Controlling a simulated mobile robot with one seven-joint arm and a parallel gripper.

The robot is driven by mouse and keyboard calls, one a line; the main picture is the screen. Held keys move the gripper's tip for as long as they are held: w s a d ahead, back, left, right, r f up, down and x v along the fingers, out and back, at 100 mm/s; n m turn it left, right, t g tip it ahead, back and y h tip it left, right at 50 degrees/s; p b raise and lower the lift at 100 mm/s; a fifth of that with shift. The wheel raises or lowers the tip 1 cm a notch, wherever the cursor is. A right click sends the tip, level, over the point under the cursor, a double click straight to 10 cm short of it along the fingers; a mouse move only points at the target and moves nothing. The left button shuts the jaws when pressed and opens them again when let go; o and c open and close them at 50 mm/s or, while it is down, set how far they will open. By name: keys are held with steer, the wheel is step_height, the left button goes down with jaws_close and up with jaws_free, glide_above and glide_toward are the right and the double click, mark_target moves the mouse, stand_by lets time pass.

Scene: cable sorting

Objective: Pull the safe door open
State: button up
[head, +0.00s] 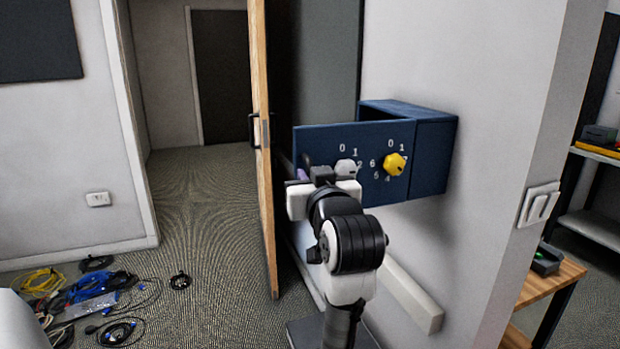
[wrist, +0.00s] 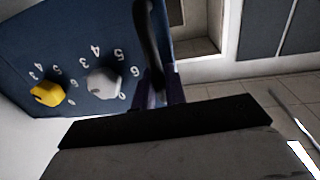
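The blue safe (head: 437,158) is mounted on the white wall. Its door (head: 325,137) stands partly open, swung out to the left from the safe's body. The door carries a grey dial (head: 346,167) and a yellow dial (head: 395,164) with white numbers; both dials also show in the wrist view, grey (wrist: 104,83) and yellow (wrist: 48,93). A dark curved handle (wrist: 150,40) stands at the door's edge. My gripper (head: 304,174) is at this handle, its purple fingers (wrist: 158,92) closed around its lower part. The fingertips are partly hidden.
A wooden door (head: 262,150) stands open close to the left of my gripper. Several cables (head: 90,290) lie on the carpet at the lower left. A wooden table (head: 550,285) and a light switch (head: 538,204) are to the right.

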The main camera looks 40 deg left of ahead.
steer(key=shift+o, duration=0.3)
steer(key=shift+d, duration=0.1)
steer(key=b+v, duration=0.4)
steer(key=v, duration=0.9)
steer(key=shift+s+d, duration=0.2)
steer(key=shift+s, duration=0.1)
